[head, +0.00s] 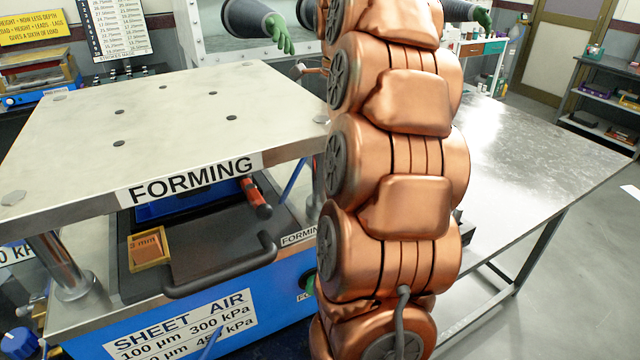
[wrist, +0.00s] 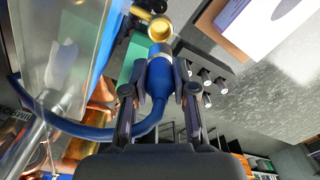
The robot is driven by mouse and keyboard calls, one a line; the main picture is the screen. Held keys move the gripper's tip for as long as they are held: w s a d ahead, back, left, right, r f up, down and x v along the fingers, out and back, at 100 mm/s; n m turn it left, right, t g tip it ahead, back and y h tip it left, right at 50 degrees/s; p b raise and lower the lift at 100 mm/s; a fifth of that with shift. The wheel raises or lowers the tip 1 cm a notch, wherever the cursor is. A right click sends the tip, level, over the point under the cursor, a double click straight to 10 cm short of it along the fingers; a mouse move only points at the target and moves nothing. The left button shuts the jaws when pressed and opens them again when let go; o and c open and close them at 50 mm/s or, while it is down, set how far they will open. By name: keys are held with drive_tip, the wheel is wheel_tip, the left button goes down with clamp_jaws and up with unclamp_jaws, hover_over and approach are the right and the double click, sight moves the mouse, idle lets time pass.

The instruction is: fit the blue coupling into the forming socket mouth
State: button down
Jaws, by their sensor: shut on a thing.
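In the wrist view the blue coupling (wrist: 159,82) is held between the two fingers of my gripper (wrist: 161,92). It has a pale metal collar at its front end, and a blue hose (wrist: 92,130) bends away from its rear to the left. A round brass mouth (wrist: 160,29), which looks like the socket, lies just beyond the coupling's front end, roughly in line with it. I cannot tell whether they touch or a gap remains. In the head view my arm hides the gripper, the coupling and the socket. The forming press (head: 180,300) stands left of my arm.
The press's upper plate (head: 190,110) overhangs a tray with a dark handle (head: 225,268). A bare metal table (head: 530,150) is at the right.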

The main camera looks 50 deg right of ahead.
drive_tip(key=shift+s+f, duration=0.15)
drive_tip(key=shift+f, duration=0.25)
drive_tip(key=shift+f+p, duration=0.65)
drive_tip(key=shift+f, duration=1.95)
drive_tip(key=shift+s+a+f+p, duration=0.1)
drive_tip(key=shift+f+p, duration=0.1)
drive_tip(key=shift+f, duration=0.85)
drive_tip(key=shift+s+a+f+p, duration=0.1)
drive_tip(key=shift+f+p, duration=0.1)
drive_tip(key=shift+f, duration=0.8)
drive_tip(key=shift+w+d+f, duration=0.1)
drive_tip(key=shift+f, duration=0.2)
drive_tip(key=c, duration=1.2)
unclamp_jaws()
drive_tip(key=shift+o, duration=1.4)
drive_tip(key=shift+r, duration=0.25)
drive_tip(key=shift+w+r, duration=0.1)
drive_tip(key=shift+d, duration=0.1)
